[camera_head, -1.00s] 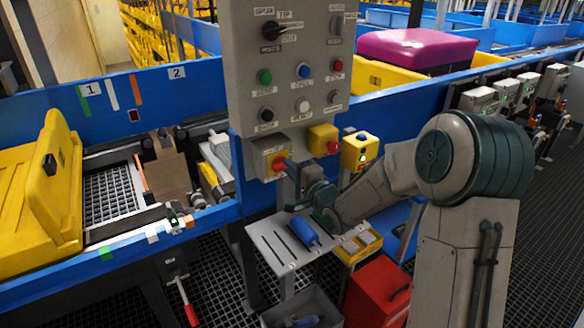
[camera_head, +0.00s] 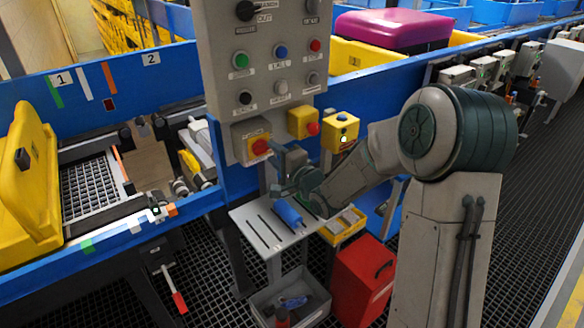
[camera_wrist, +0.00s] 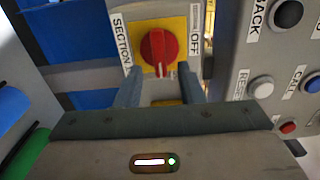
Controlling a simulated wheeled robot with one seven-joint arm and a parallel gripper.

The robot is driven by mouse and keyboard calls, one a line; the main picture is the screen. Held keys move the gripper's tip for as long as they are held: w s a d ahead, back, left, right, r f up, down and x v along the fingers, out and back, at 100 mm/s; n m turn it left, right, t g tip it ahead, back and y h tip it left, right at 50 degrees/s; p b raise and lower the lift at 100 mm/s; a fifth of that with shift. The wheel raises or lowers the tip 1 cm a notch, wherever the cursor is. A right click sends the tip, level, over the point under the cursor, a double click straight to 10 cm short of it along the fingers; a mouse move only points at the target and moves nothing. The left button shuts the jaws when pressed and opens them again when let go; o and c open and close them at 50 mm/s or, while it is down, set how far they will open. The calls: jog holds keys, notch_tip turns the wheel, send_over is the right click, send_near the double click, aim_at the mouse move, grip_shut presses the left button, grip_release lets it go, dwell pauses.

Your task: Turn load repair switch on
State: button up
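A red rotary knob (camera_wrist: 159,50) sits on a yellow plate in the wrist view, with a label starting "SECTION" on its left and "OFF" on its right. Its raised grip runs roughly up and down in that picture. In the head view this appears to be the red knob (camera_head: 260,147) on the grey box under the control panel. My gripper (camera_wrist: 159,78) is open, its two fingers on either side just below the knob in the picture; I cannot tell whether they touch it. In the head view my gripper (camera_head: 279,168) is close by the box. No "load repair" label is readable.
The control panel (camera_head: 213,75) carries several buttons and knobs above. Yellow boxes (camera_head: 302,121) (camera_head: 341,131) are to the right. A grey shelf (camera_head: 262,238) with a blue cylinder (camera_head: 288,213) is below, with a red box (camera_head: 356,285) under it to the right.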

jog(key=v, duration=1.2)
jog(key=shift+d, duration=0.1)
jog(key=s+d+n+g+h+p, duration=0.1)
jog(key=s+d+n+g+h, duration=0.35)
jog(key=d+h, duration=0.45)
jog(key=s+r+n+g+h+p, duration=0.1)
jog(key=s+n+g, duration=0.5)
jog(key=s, duration=1.2)
jog(key=shift+s+r+n+g, duration=0.3)
jog(key=shift+n+g, duration=0.05)
jog(key=shift+g, duration=0.5)
jog(key=shift+d, duration=0.1)
